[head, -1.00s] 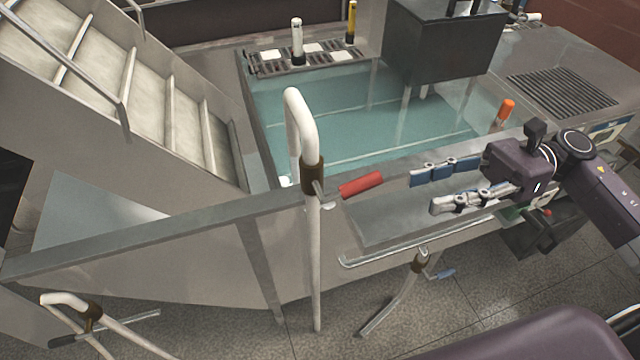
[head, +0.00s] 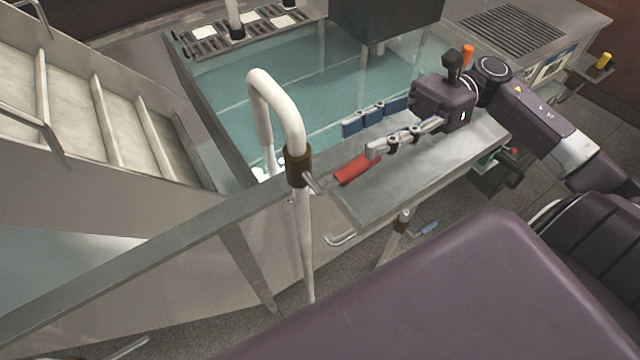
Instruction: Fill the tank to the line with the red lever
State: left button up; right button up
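The red lever (head: 354,171) sticks out to the right from the brown valve collar on the white curved pipe (head: 277,108). The pipe arches over the near left edge of the tank (head: 232,97), which shows teal inside. The far blue-tipped finger is above the tank's near edge, and the near grey finger's tip is close to the right end of the red lever. I cannot tell whether they touch. My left gripper is out of view.
A metal ledge (head: 395,178) runs along the tank's near side. A dark box (head: 388,22) stands over the tank's far right part. A second valve with a blue lever (head: 428,228) is below the ledge. Stairs (head: 130,130) rise at the left.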

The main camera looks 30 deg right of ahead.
jog(key=b, duration=0.7)
send_near(320, 188)
jog(key=shift+a+r, duration=0.3)
jog(key=shift+a, duration=0.4)
jog(key=shift+f, duration=0.25)
jog(key=a+p, duration=0.1)
jog(key=a, duration=0.2)
jog(key=a+p, duration=0.2)
jog(key=a, duration=0.1)
jog(key=shift+s+a+r, duration=0.15)
jog(key=shift+a+r, duration=0.05)
jog(key=shift+a, duration=0.1)
jog(key=shift+a+f, duration=0.15)
jog(key=shift+a, duration=0.45)
grip_shut()
jog(key=shift+f, duration=0.1)
